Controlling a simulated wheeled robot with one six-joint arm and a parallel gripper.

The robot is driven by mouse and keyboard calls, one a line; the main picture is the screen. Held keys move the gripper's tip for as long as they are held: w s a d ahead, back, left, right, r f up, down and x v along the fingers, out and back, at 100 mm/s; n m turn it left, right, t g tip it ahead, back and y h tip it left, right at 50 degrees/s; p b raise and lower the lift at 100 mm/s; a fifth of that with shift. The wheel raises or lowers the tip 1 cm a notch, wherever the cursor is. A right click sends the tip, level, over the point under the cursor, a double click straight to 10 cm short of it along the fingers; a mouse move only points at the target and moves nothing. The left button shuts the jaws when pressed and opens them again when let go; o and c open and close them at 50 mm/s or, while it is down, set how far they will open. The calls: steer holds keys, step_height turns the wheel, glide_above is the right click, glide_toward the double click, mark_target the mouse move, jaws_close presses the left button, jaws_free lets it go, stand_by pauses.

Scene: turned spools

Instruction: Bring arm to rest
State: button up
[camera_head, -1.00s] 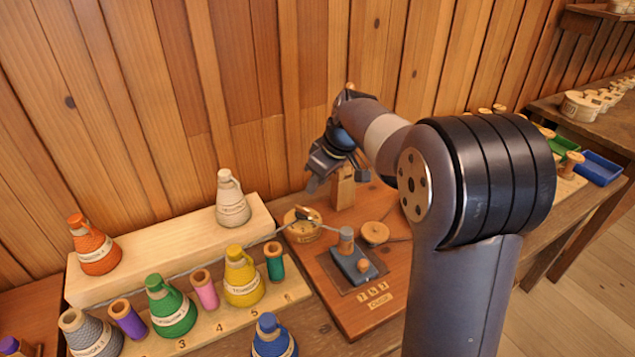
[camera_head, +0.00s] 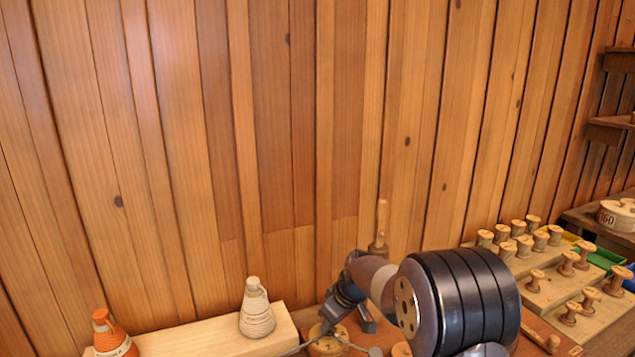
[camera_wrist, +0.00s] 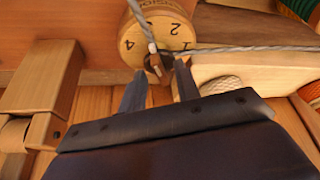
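My arm shows at the bottom of the head view, with my gripper (camera_head: 336,318) at its far end, angled down above a round wooden dial (camera_head: 328,346). In the wrist view my gripper (camera_wrist: 160,88) has its two dark fingers apart, with a gap between them. The numbered dial (camera_wrist: 135,45) lies beyond the fingertips, with a small dark brown piece at its centre and a grey cord (camera_wrist: 230,49) across it. Nothing is clearly held. Whether the fingertips touch the dial or cord cannot be told.
A cream cone spool (camera_head: 257,310) stands on a pale wooden ledge (camera_head: 215,338), with an orange one (camera_head: 112,335) to its left. A wooden block (camera_wrist: 45,80) is left of my fingers. Small wooden spools (camera_head: 520,235) stand at right. The plank wall (camera_head: 300,130) rises behind.

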steer(key=shift+f+b, duration=0.1)
steer(key=shift+b, duration=0.25)
steer(key=v, duration=1.1)
steer(key=x, duration=1)
steer(key=shift+w+a+f, duration=0.1)
steer(key=shift+a+f, duration=0.05)
steer(key=shift+f, duration=0.15)
steer(key=shift+r+p, duration=0.15)
steer(key=shift+p, duration=0.5)
steer(key=m+p, duration=0.2)
steer(key=m+h+p, duration=0.1)
steer(key=m, duration=0.1)
steer(key=shift+a+t+h+p, duration=0.2)
steer(key=shift+t+h+p, duration=0.1)
steer(key=shift+t+p, duration=0.1)
steer(key=shift+s+a+m+t+h+p, duration=0.2)
steer(key=shift+m+p, duration=0.25)
steer(key=shift+m, duration=0.3)
steer(key=shift+d+m+t+h+p, duration=0.1)
steer(key=shift+m+h+p, duration=0.25)
steer(key=shift+m, duration=0.9)
